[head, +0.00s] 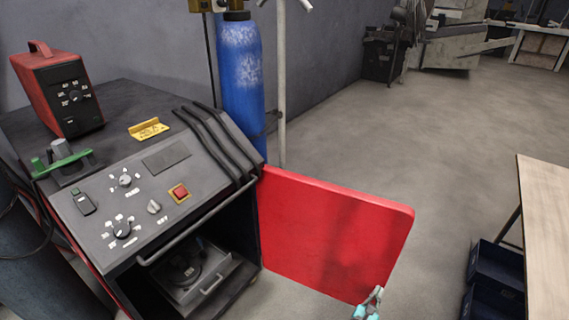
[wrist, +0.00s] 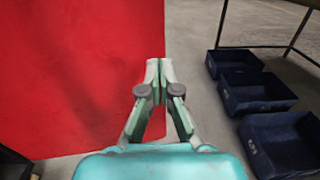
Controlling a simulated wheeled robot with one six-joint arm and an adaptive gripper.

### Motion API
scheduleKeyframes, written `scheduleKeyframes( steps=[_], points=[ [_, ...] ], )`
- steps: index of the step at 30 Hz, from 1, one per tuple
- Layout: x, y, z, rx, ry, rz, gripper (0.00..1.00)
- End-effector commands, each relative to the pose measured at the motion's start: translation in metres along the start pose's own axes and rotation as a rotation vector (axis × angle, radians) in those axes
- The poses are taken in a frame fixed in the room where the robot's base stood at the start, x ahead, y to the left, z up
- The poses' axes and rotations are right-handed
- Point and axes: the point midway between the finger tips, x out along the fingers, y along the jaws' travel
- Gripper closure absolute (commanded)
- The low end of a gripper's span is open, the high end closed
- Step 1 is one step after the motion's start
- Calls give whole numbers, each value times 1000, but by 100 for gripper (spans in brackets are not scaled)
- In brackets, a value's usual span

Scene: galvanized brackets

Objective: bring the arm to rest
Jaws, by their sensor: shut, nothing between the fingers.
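My gripper (head: 372,297) shows at the bottom of the head view, in front of the lower right corner of a red panel (head: 330,225). In the wrist view my gripper (wrist: 158,75) has its fingers together with nothing between them. The red panel (wrist: 75,80) fills the left of the wrist view, behind the fingers. I cannot tell whether the fingertips touch it. The panel stands out from the right front edge of a dark machine cabinet (head: 150,215), whose front is open.
A wooden-topped table (head: 545,210) stands at the right, with dark blue bins (head: 495,275) below it; several bins (wrist: 285,145) show in the wrist view. A blue gas cylinder (head: 241,80) stands behind the cabinet. The floor (head: 400,140) beyond the panel is clear.

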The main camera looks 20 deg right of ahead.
Motion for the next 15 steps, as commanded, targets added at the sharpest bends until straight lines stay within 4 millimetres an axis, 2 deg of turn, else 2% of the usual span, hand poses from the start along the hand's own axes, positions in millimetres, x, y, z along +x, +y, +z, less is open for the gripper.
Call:
scheduleKeyframes(
  steps=[4,7,15],
  points=[
    [-7,-2,0,-37,-5,16,100],
    [-25,-6,2,-137,-22,55,100],
    [-106,-22,21,-608,-138,222,100]
  ],
)
